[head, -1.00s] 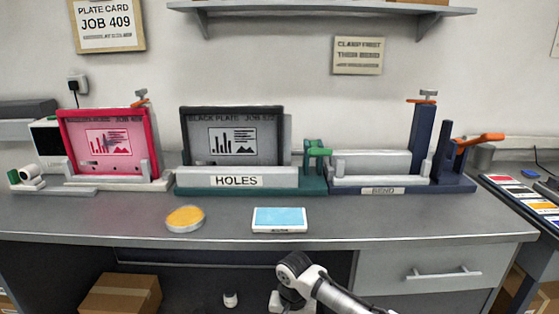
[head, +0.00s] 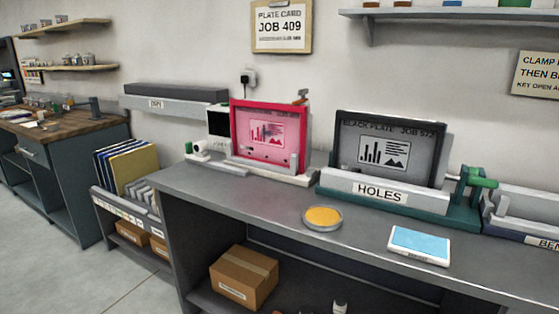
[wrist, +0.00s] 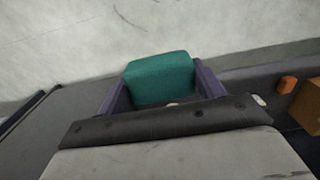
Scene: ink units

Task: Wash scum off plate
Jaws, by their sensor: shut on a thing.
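My gripper (wrist: 160,85) shows in the wrist view, with two dark purple fingers. It is shut on a teal block (wrist: 160,76) that looks like a sponge or pad. A black plate (head: 425,150) with printed graphics stands upright behind the HOLES fixture (head: 330,186). I cannot make out scum on either plate. My gripper is outside the head view, and no plate shows in the wrist view.
A round dish with a yellow-orange top (head: 323,217) and a blue-topped pad (head: 420,244) lie on the grey bench (head: 260,195). A cardboard box (head: 243,275) sits below. File folders and a wood-topped bench (head: 60,125) stand left. Open floor lies between them.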

